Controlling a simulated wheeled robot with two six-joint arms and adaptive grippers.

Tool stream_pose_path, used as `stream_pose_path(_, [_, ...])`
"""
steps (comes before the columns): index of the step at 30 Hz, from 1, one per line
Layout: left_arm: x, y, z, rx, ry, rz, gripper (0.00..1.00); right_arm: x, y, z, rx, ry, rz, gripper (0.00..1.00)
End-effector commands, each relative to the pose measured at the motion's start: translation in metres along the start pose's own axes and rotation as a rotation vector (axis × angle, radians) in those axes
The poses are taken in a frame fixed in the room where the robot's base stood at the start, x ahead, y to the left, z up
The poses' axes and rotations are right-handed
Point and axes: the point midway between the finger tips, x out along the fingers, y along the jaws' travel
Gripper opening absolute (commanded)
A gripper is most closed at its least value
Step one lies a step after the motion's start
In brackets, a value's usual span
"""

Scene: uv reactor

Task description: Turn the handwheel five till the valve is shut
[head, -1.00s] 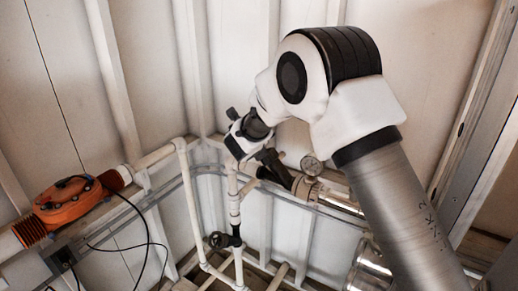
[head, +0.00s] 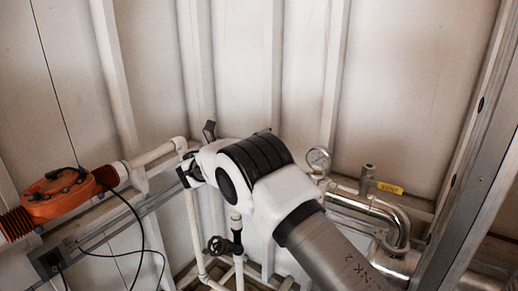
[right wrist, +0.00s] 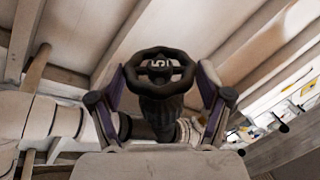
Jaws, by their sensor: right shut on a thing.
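Handwheel five (right wrist: 160,53), a black three-spoked wheel with a white 5 on its hub, stands in the middle of the right wrist view. The fingers of my right gripper (right wrist: 162,84) are on both sides of its rim and hold it. The dark valve body shows below the wheel. In the head view my right arm covers handwheel five and the gripper's fingertips. How far the valve is shut does not show. My left gripper is not in view.
An orange flanged housing (head: 62,194) with black cables is at the left. Another black handwheel (head: 218,245) sits on the white pipes below my arm. A pressure gauge (head: 318,158) and shiny bent pipe (head: 392,215) are to the right. Ribbed walls stand close behind.

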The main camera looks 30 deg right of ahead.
Motion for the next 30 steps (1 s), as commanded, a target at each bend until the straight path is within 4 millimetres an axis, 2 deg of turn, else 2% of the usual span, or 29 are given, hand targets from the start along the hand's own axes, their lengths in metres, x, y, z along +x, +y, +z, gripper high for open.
stream_pose_path(1, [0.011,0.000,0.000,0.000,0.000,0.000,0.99,0.000,0.005,-0.003,0.010,-0.002,-0.040,0.43])
stream_pose_path(3, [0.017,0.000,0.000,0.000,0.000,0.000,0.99,0.000,0.005,-0.003,0.017,-0.002,-0.098,0.43])
stream_pose_path(12, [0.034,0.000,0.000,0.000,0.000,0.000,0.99,0.001,0.005,0.000,0.037,-0.002,-0.253,0.43])
stream_pose_path(30, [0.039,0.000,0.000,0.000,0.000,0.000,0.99,0.002,0.003,0.004,0.044,-0.004,-0.309,0.43])
